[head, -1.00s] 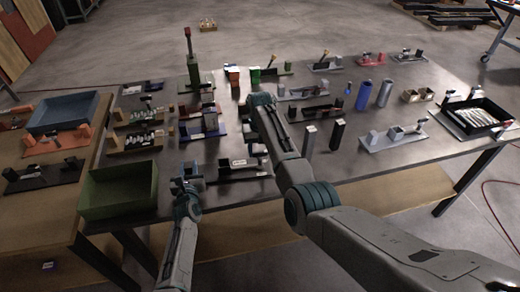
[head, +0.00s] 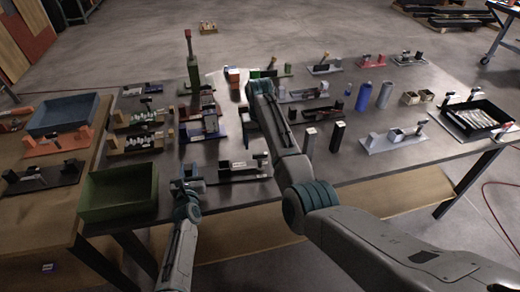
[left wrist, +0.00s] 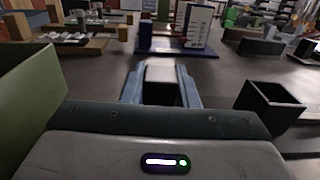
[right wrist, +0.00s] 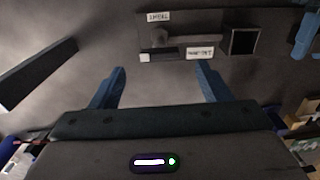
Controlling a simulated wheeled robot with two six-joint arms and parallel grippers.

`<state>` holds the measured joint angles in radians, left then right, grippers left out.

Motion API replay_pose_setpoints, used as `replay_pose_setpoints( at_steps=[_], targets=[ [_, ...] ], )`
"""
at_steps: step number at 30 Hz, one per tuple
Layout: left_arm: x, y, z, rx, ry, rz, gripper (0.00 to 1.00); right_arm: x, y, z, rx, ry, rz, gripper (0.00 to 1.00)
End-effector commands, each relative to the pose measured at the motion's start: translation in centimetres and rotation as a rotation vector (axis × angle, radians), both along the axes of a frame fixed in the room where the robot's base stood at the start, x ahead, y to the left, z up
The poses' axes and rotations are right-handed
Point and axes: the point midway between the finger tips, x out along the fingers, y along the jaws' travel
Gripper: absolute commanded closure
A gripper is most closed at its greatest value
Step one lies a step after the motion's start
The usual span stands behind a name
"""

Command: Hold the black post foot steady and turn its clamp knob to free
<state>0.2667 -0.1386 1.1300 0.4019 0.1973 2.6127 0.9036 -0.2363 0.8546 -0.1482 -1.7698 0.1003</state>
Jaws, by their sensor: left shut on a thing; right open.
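The black post foot (head: 238,167), a dark fixture with white labels, lies near the table's front edge. In the right wrist view its base (right wrist: 205,20) shows two labels, a lever-like clamp knob (right wrist: 160,38) and a square dark socket (right wrist: 243,41). My left gripper (head: 190,184) is at its left end, shut on a dark block with a pale top (left wrist: 160,75). I cannot tell if that block is joined to the foot. The socket seems to show right of the fingers in the left wrist view (left wrist: 270,105). My right gripper (right wrist: 162,75) is open and empty, apart from the knob.
A green bin (head: 118,190) stands left of my left gripper. Dark posts (head: 338,136) stand right of the foot. A blue fixture with a white panel (left wrist: 190,25) and other fixtures fill the table behind. Bare tabletop (head: 290,180) lies to the right of the foot.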

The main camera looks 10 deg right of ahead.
Motion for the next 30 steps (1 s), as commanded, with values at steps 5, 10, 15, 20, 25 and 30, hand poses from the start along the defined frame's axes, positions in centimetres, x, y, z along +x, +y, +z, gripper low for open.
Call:
replay_pose_setpoints(
  at_steps=[5,10,15,20,25,30],
  targets=[
    [0.0,0.0,0.0,0.0,0.0,0.0,1.0,0.1,0.0,3.9,0.0,-0.004,0.0,0.29],
    [0.0,0.0,0.0,0.0,0.0,0.0,1.0,0.1,0.0,6.2,0.0,-0.002,0.001,0.29],
    [0.0,0.0,0.0,0.0,0.0,0.0,1.0,0.0,0.0,7.0,0.0,0.0,0.001,0.29],
    [0.0,0.0,0.0,0.0,0.0,0.0,1.0,0.0,0.0,7.0,0.0,0.0,0.001,0.29],
    [0.0,0.0,0.0,0.0,0.0,0.0,1.0,0.0,0.0,7.0,0.0,0.0,0.001,0.29],
    [0.0,0.0,0.0,0.0,0.0,0.0,0.47,0.0,0.0,7.0,0.0,0.0,0.001,0.29]
  ],
)
